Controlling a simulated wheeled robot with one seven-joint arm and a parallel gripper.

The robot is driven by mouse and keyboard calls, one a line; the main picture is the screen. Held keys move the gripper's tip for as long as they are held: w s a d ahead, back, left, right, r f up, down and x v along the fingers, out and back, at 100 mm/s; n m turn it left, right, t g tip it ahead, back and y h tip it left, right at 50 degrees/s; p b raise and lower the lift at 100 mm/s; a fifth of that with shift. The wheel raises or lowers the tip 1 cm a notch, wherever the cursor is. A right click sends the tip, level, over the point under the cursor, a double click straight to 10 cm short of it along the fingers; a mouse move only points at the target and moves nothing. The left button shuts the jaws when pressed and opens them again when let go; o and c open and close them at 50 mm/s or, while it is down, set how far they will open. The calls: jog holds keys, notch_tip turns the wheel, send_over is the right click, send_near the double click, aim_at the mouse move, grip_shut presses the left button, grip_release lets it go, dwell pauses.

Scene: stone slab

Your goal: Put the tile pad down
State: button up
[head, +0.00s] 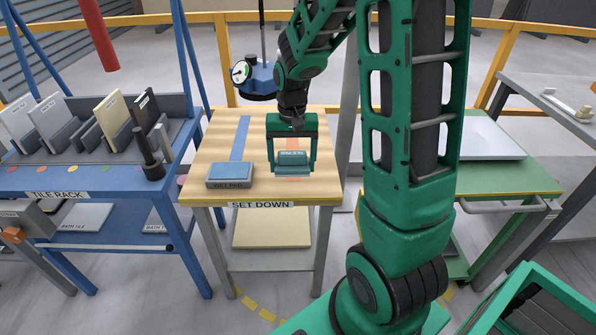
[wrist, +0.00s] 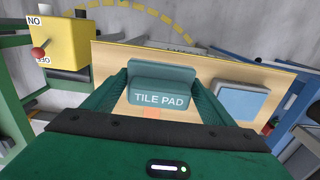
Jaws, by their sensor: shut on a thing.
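The tile pad (head: 292,158) is a teal block. My gripper (head: 291,165) is shut on it, with one green finger on each side. It is over the right part of the wooden-topped set-down table (head: 255,135), in line with an orange strip (head: 292,142). I cannot tell whether its underside touches the top. In the wrist view the tile pad (wrist: 160,88) shows its "TILE PAD" label between my fingers, and the orange strip (wrist: 152,113) peeks out beside it.
A blue-topped wet pad (head: 230,174) lies at the table's front left, by a blue strip (head: 240,137). A blue tile rack (head: 95,165) stands left. The table's middle is bare.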

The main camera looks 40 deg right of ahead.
jog(key=w+d+f, duration=0.2)
jog(key=d, duration=0.1)
jog(key=w+d+f, duration=0.1)
jog(key=d, duration=0.1)
jog(key=shift+w+f, duration=0.25)
jog(key=shift+f, duration=2.05)
jog(key=shift+f, duration=0.2)
jog(key=o, duration=1.3)
jog(key=shift+s+f, duration=0.1)
